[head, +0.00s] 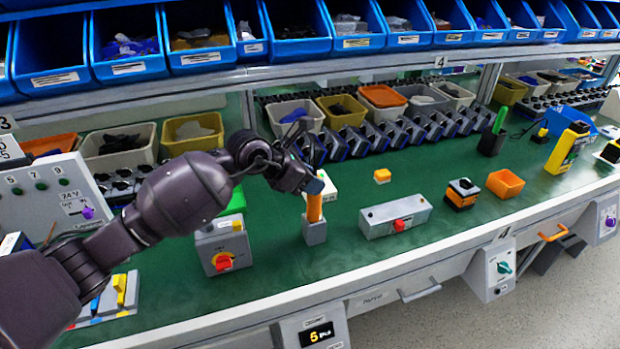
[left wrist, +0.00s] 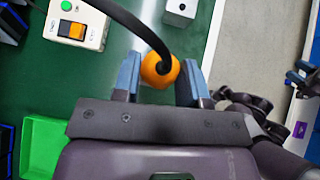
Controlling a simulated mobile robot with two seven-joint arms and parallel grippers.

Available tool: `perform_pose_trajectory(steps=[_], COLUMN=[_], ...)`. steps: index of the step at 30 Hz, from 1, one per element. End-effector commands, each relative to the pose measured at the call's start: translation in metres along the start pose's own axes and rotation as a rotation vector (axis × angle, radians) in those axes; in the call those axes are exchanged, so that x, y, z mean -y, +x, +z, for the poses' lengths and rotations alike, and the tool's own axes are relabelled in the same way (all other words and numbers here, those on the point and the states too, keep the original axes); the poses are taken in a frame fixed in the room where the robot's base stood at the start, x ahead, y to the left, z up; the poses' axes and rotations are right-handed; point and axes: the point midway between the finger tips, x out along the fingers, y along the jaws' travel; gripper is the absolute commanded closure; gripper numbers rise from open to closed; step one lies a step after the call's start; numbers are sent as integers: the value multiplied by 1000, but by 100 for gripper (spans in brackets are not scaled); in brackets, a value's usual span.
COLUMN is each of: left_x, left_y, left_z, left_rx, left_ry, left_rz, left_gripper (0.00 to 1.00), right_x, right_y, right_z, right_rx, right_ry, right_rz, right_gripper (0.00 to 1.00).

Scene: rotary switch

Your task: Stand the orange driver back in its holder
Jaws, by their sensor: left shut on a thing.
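The orange driver (head: 314,208) stands upright in the head view, its lower end at the top of a small grey holder (head: 315,232). My left gripper (head: 316,186) is shut on the upper part of the driver. In the left wrist view the driver's round orange top (left wrist: 153,75) shows between the two blue fingers, with a black cord curving up from it. The holder is hidden there. Whether the driver's lower end is inside the holder or just above it, I cannot tell. A small dark, blue-tipped part at the wrist view's right edge may be my right gripper.
A white switch box (left wrist: 77,22) is close behind. Green mat lies free between.

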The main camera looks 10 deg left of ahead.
Motion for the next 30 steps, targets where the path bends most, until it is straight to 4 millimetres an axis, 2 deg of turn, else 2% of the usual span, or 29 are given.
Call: perform_pose_trajectory(steps=[6,7,10,11,16,25,30], left_x=[0,0,0,0,0,0,-1], left_y=[1,1,1,1,1,0,-17], left_z=[-1,-1,-1,-1,-1,-2,-1], left_rx=[2,2,1,1,0,-2,1], left_ry=[1,1,1,0,0,-1,1], left_rz=[1,1,0,0,0,0,2], left_gripper=[100,65,68,56,31,31,31], right_x=[-1,-1,-2,-2,-3,-3,-2], right_y=[0,0,0,0,0,-1,-2], right_z=[0,0,1,1,1,1,-3], right_rx=[1,1,2,2,3,2,-4], right_ry=[-4,-5,-8,-9,-14,-13,-7], right_rz=[0,0,-1,-1,-1,-1,0], right_gripper=[52,52,52,52,52,52,52])
